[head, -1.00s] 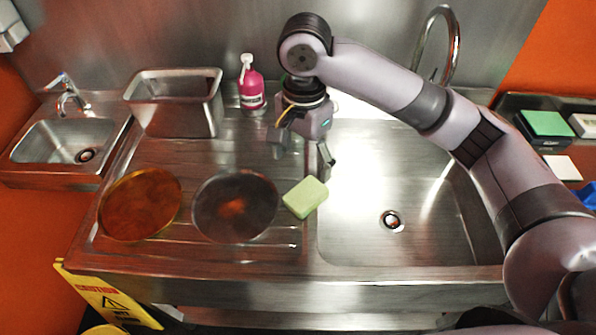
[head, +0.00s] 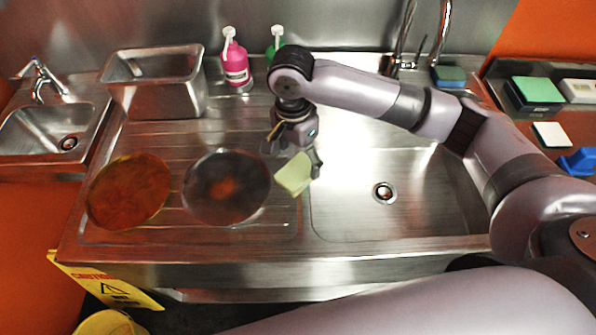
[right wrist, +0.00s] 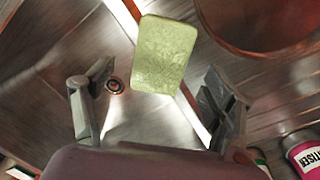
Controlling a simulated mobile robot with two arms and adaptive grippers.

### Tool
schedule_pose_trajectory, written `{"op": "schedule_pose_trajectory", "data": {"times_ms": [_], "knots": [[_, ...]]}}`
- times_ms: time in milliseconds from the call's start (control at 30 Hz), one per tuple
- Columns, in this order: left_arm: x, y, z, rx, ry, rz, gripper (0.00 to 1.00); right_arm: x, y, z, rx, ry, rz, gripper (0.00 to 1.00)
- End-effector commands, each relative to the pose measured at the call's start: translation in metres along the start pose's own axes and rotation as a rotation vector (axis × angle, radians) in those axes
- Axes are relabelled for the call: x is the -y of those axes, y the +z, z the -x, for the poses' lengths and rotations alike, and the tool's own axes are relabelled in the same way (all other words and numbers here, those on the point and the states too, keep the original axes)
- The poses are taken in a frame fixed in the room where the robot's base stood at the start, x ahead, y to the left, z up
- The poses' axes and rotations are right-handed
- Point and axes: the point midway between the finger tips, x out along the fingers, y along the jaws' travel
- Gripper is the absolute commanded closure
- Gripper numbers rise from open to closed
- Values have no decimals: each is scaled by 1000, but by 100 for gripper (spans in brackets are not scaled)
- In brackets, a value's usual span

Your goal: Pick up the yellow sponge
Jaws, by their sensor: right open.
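The yellow sponge (head: 294,174), a pale yellow-green block, lies on the steel sink top between the dark round pan and the sink basin. My right gripper (head: 293,157) is open just behind the sponge in the head view and partly covers its far edge. In the right wrist view the sponge (right wrist: 164,54) lies ahead of the two spread fingers (right wrist: 158,75), with a gap to each finger. Nothing is held. My left gripper is not in view.
A brown pan (head: 130,192) and a dark pan (head: 226,188) lie on the drainboard. Behind stand a steel bin (head: 155,90), a pink bottle (head: 236,65) and a green bottle (head: 275,45). The sink basin (head: 430,205) on the right is empty.

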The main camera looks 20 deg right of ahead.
Motion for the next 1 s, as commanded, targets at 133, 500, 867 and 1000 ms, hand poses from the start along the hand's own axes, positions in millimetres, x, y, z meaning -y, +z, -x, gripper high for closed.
{"op": "schedule_pose_trajectory", "data": {"times_ms": [133,500,867,1000], "knots": [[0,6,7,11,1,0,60,-1,-1,-17,-1,5,-1,22],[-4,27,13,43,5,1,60,0,-1,-52,-1,0,1,22],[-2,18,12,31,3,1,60,0,-2,-51,-1,0,1,38],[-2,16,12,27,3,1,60,0,-2,-51,-1,0,1,47]]}}
